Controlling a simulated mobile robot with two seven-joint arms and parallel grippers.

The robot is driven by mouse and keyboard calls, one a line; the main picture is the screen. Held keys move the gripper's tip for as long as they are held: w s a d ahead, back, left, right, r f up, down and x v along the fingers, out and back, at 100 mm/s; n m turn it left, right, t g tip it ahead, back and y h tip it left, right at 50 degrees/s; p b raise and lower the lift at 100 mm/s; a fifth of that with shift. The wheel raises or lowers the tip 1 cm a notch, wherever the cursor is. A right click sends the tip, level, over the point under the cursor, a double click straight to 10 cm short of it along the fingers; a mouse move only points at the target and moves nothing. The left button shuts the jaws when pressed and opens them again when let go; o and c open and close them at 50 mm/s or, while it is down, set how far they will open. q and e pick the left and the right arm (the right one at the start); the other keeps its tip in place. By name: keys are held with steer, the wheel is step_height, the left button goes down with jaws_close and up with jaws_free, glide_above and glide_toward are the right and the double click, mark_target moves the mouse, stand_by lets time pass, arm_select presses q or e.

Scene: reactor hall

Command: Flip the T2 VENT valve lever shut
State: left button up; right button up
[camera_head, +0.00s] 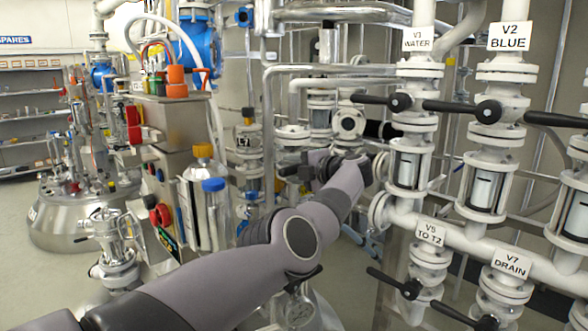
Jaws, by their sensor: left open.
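No T2 VENT label can be read in the head view, and I cannot make out that valve's lever. My left arm comes in from the lower left and reaches up to the pipework in the middle. My left gripper (297,171) is at its far end, small and dark against the pipes, with its jaws open. I cannot tell whether it touches anything there. My right gripper is not in view.
On the right are white pipes with black levers and signs V1 WATER (418,39), V2 BLUE (508,37), V5 TO T2 (430,232) and V7 DRAIN (509,264). A control box (180,150) with red buttons stands left. A steel vessel (70,222) is behind. Floor at far left is clear.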

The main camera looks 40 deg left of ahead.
arm_select(q)
steer(key=b+v, duration=0.1)
steer(key=v, duration=0.6)
steer(key=shift+b, duration=0.35)
stand_by(0.4)
